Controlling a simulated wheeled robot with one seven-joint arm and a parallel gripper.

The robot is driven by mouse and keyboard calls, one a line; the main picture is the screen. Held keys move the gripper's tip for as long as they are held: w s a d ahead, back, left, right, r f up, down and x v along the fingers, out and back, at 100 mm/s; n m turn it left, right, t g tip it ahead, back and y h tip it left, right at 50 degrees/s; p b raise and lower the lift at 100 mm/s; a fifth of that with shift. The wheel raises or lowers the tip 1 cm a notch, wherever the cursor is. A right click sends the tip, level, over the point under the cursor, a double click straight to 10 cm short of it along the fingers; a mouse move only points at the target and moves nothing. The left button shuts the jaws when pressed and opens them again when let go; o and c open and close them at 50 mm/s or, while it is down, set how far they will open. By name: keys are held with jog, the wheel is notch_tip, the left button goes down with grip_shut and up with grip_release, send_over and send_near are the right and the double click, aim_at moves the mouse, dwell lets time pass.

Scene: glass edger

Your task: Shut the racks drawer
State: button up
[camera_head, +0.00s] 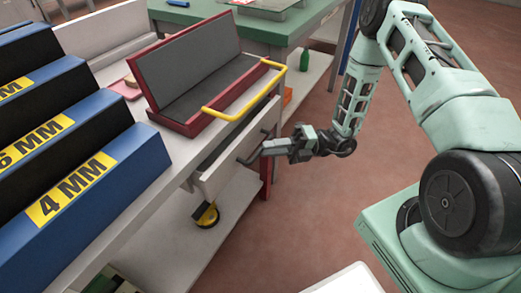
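The racks drawer (214,183) is a white drawer under the edge of the light worktop. It stands partly out, with a dark strip of its inside showing between the worktop edge and its front panel. A dark bar handle (251,158) sits on the front panel. My gripper (268,149) comes from the right and its tips are at the handle, close to the front panel. I cannot tell whether they touch the handle or whether the fingers are open or shut.
A red-framed grey rack (193,128) with a yellow handle (247,104) stands on the worktop above the drawer. Blue stepped racks (110,165) marked in MM fill the left. A lower shelf (180,255) holds a yellow-and-black object (206,214). The reddish floor (305,220) is clear.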

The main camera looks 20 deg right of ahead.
aim_at(260, 148)
jog(key=shift+x, duration=1.7)
grip_shut()
jog(key=shift+w+a+p, duration=0.15)
jog(key=shift+w+a, duration=0.45)
jog(key=shift+w, duration=0.25)
jog(key=shift+w+a+p, duration=0.15)
jog(key=shift+w+a, duration=0.45)
jog(key=shift+w, duration=0.3)
grip_release()
jog(key=p+v, duration=0.1)
jog(key=v, duration=1.6)
jog(key=shift+d, duration=0.3)
